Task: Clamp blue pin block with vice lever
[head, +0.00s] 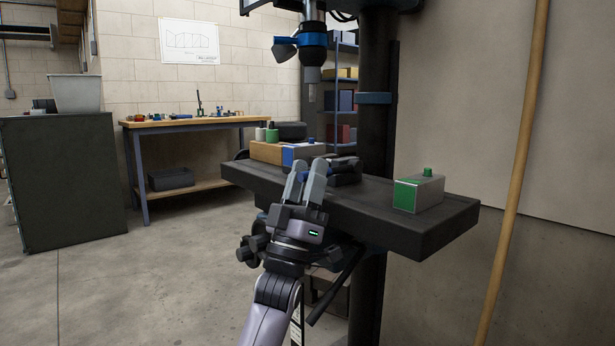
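My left gripper (305,172) is in front of the drill press table (446,223), fingers pointing up and away. A grey block with a green face and green pin (420,191) stands at the table's right. My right gripper is out of view.
The black column (379,100) rises behind. Bare table lies between vice and green block.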

